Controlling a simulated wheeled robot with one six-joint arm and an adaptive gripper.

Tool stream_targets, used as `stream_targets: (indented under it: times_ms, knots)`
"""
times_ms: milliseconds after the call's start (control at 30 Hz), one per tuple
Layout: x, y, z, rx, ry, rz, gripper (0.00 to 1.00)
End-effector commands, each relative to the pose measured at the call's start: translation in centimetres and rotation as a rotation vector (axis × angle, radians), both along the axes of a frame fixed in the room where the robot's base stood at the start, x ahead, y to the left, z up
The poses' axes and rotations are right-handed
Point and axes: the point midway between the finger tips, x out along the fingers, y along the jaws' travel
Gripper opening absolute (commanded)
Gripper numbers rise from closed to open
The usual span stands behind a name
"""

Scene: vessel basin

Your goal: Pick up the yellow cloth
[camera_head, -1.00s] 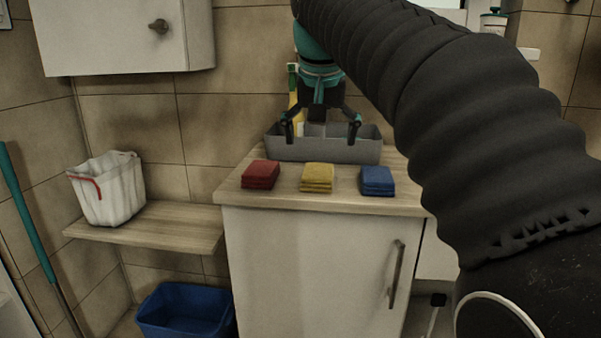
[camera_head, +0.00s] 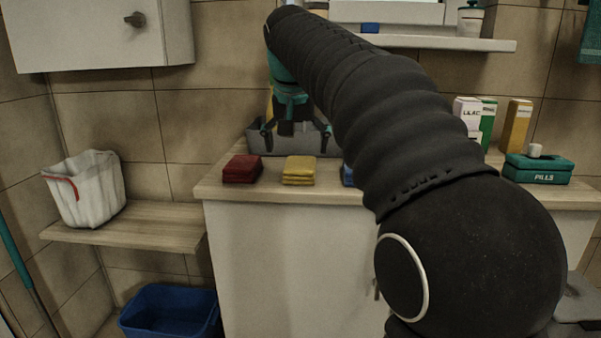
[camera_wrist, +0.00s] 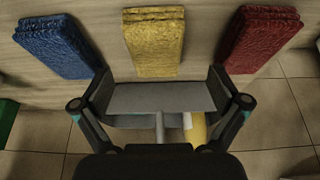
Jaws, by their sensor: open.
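The yellow cloth (camera_head: 298,170) lies folded on the wooden counter top, between the red cloth (camera_head: 242,168) and the blue cloth (camera_head: 347,175). My arm hides part of the blue cloth in the head view. My gripper (camera_head: 296,137) is open and empty, above the grey caddy (camera_head: 312,144) behind the cloths. In the wrist view the yellow cloth (camera_wrist: 154,42) is at the top middle, beyond the open fingers and apart from them. The blue cloth (camera_wrist: 54,46) is to its left and the red cloth (camera_wrist: 262,40) to its right.
A white bucket (camera_head: 86,190) stands on a low wooden shelf (camera_head: 150,228) at the left. A blue tub (camera_head: 170,312) is on the floor below. A teal pill box (camera_head: 538,169) and several cartons (camera_head: 516,126) stand at the right. A wall cabinet (camera_head: 85,30) hangs at upper left.

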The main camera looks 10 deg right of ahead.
Motion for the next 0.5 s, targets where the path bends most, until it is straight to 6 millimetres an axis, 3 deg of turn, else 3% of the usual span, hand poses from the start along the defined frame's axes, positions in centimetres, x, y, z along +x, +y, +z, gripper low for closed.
stream_targets:
  times_ms: [300, 500]
  knots:
    - [1.3, -1.0, -3.7, 0.001, 0.002, 0.000, 0.98]
    - [1.7, -1.2, -4.7, 0.000, 0.000, 0.000, 0.98]
